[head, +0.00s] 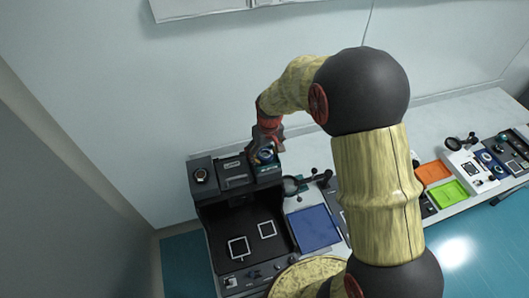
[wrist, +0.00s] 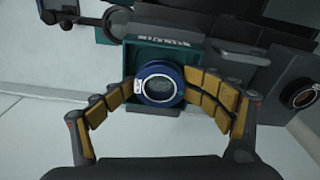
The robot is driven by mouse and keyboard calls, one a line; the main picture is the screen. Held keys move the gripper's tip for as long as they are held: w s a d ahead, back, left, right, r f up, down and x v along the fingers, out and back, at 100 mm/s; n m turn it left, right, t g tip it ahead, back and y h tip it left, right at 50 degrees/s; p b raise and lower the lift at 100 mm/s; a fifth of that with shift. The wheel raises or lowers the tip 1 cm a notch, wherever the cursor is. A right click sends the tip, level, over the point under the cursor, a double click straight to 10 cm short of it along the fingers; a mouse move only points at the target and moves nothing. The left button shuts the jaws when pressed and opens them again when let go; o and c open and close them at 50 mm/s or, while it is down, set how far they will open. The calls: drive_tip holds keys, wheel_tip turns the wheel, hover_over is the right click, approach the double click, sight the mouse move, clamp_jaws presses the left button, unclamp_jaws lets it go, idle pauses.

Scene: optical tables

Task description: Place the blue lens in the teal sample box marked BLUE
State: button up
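The blue lens (wrist: 160,84), a round glass in a dark blue ring, sits between the padded fingertips of my gripper (wrist: 161,86) in the wrist view. The fingertips appear to touch both sides of the ring. The teal sample box (wrist: 131,62) lies directly behind the lens, with a pale label along its edge too blurred to read. I cannot tell whether the lens rests in the box or is held just above it. In the head view, my gripper (head: 264,149) points down at the lens (head: 267,156), with the teal box (head: 268,169) right under it.
The box stands on a dark equipment bench (head: 213,190) beside a grey unit and a round dark-rimmed part (head: 200,175). A blue mat (head: 314,228), a black stand (head: 294,184), and orange (head: 433,171) and green (head: 447,194) trays lie to the right. A wall rises close behind.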

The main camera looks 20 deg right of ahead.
sight(267, 156)
drive_tip(key=shift+s, duration=0.2)
idle(0.5)
drive_tip(key=shift+w+r+p, duration=0.1)
drive_tip(key=shift+r+p, duration=0.4)
wheel_tip(267, 156, up, 12)
drive_tip(key=s+b, duration=0.1)
drive_tip(key=b, duration=0.1)
drive_tip(key=s+r+t, duration=0.2)
drive_tip(key=s+r, duration=0.8)
drive_tip(key=s+r+m+t, duration=0.2)
drive_tip(key=s, duration=1.3)
drive_tip(key=shift+r, duration=0.25)
